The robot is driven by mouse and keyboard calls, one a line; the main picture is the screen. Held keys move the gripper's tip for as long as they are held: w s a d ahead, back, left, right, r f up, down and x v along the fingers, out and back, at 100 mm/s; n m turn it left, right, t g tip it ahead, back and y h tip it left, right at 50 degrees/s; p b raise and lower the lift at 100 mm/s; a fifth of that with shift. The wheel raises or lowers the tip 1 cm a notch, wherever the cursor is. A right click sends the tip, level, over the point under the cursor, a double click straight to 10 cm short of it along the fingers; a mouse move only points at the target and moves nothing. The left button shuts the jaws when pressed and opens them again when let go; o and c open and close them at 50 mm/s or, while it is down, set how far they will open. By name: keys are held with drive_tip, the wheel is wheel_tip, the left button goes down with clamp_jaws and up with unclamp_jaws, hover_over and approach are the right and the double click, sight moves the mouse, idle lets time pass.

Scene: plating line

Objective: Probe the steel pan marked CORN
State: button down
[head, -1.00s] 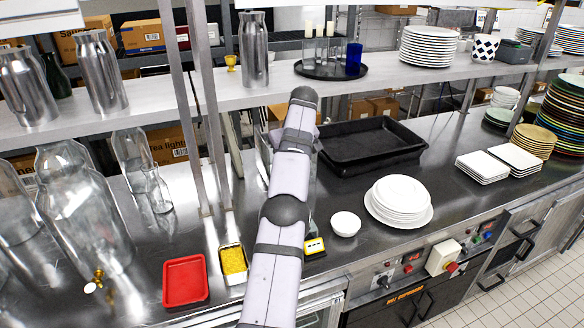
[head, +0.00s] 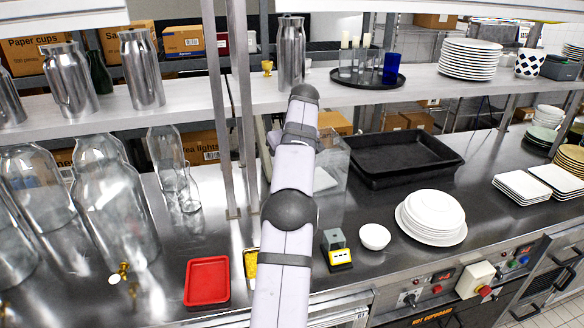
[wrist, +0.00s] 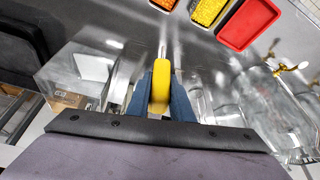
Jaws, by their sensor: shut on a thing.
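My gripper (wrist: 160,98) is shut on a yellow-handled probe (wrist: 160,82); its thin metal stem points up the wrist picture toward the pans. In the head view my gripper is hidden behind my arm. A steel pan of yellow, corn-like food (head: 250,264) sits at the counter's front, partly covered by my arm. It also shows in the wrist view (wrist: 208,10), between an orange-filled pan (wrist: 163,3) and a red tray (wrist: 247,24). The probe tip is apart from the pans. No CORN marking can be read.
The red tray (head: 207,281) lies left of the yellow-food pan. A yellow-and-black stand (head: 337,252), a white bowl (head: 374,237) and stacked plates (head: 432,215) are to the right. Glass jars (head: 112,205) crowd the left, a clear box (head: 332,165) stands behind my arm, and a shelf crosses above.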

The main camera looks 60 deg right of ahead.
drive_tip(key=w+a+f+n+b, duration=0.15)
drive_tip(key=w+a+f, duration=0.25)
drive_tip(key=a, duration=0.5)
drive_tip(key=s+a+f+n+y, duration=0.1)
drive_tip(key=a+f, duration=0.3)
drive_tip(key=f, duration=0.5)
drive_tip(key=shift+s+a+f+n+t+b, duration=0.15)
drive_tip(key=shift+s+f+n+t+b, duration=0.05)
drive_tip(key=shift+f+n+t+b, duration=0.2)
drive_tip(key=shift+f, duration=0.2)
wheel_tip(320, 180, down, 8)
drive_tip(key=b, duration=0.6)
drive_tip(key=shift+r, duration=0.2)
idle(2.5)
wheel_tip(320, 180, up, 9)
drive_tip(key=p, duration=0.6)
idle(0.5)
